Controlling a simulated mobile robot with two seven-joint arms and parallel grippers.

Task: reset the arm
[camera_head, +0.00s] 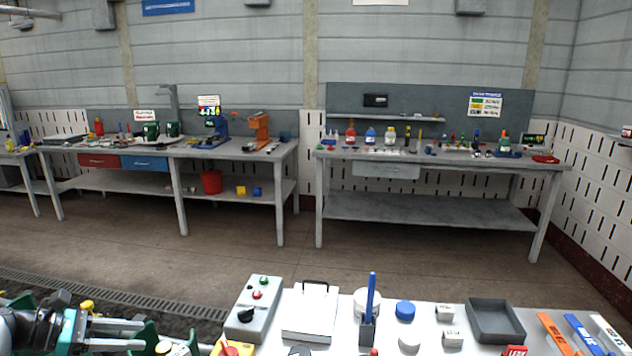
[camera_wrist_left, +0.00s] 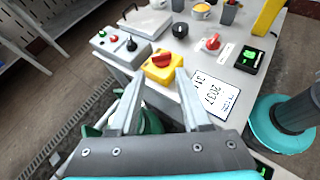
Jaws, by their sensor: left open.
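My left gripper (camera_head: 141,335) comes in at the lower left corner of the head view, beside the near table's left end. In the left wrist view its two grey fingers (camera_wrist_left: 158,82) stand apart with nothing between them. They point toward the table edge near the yellow box with a red knob (camera_wrist_left: 162,66). Green parts (camera_wrist_left: 152,122) lie below and behind the fingers, partly hidden by them. My right gripper shows in neither view.
The near table holds a grey button box (camera_head: 253,308), a white case (camera_head: 311,312), a blue-handled tool (camera_head: 372,294) and a dark tray (camera_head: 495,320). A white label card (camera_wrist_left: 214,93) lies at its edge. Two workbenches stand at the back wall, with open floor (camera_head: 280,263) between.

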